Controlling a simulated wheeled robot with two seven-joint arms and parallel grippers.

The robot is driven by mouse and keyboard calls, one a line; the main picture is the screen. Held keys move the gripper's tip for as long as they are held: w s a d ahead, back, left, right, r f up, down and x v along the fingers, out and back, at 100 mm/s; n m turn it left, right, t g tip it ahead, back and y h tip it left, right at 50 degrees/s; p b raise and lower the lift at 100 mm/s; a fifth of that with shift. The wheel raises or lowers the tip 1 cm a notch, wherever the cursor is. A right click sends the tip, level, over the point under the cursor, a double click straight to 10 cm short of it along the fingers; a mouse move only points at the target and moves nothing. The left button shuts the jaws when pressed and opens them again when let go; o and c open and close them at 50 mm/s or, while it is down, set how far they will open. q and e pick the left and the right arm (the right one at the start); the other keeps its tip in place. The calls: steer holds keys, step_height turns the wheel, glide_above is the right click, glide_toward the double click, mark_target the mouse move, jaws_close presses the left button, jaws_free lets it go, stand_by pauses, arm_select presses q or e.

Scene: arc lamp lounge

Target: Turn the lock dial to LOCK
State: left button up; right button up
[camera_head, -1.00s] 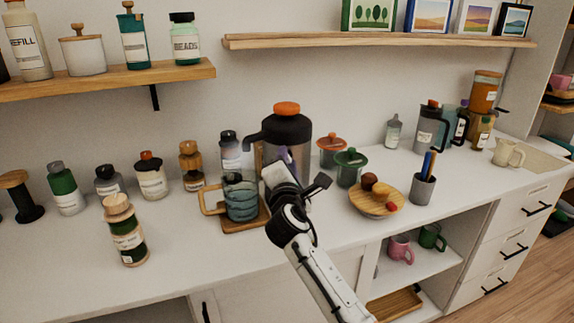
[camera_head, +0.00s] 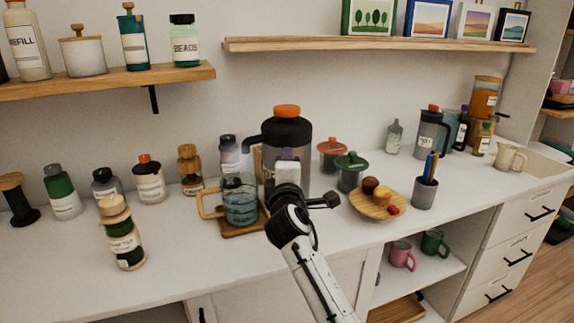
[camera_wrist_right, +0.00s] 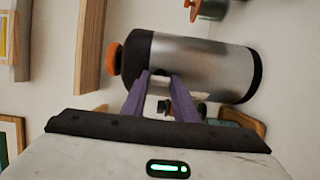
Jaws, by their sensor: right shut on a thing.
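The large dispenser (camera_head: 290,130) has a silver body, a black top and an orange knob. It stands at the back middle of the counter and lies sideways in the wrist view (camera_wrist_right: 200,68). My right gripper (camera_head: 286,155) is in front of its body, covering part of it. In the right wrist view its purple fingers (camera_wrist_right: 160,76) reach the dispenser's side and are shut on the lock dial. The dial is mostly hidden between the fingertips, and I cannot read its setting. My left gripper is not in view.
A glass jug (camera_head: 240,203) with bluish contents stands on a wooden board (camera_head: 243,230) left of the gripper. Green (camera_head: 350,175) and red-lidded (camera_head: 331,152) jars and a wooden plate (camera_head: 372,208) of round items stand to the right. The front left counter holds a labelled bottle (camera_head: 122,235).

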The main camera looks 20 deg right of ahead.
stand_by(0.3)
steer(key=o, duration=1.1)
steer(key=shift+c, duration=0.2)
steer(key=v, duration=1)
steer(key=shift+s, duration=0.15)
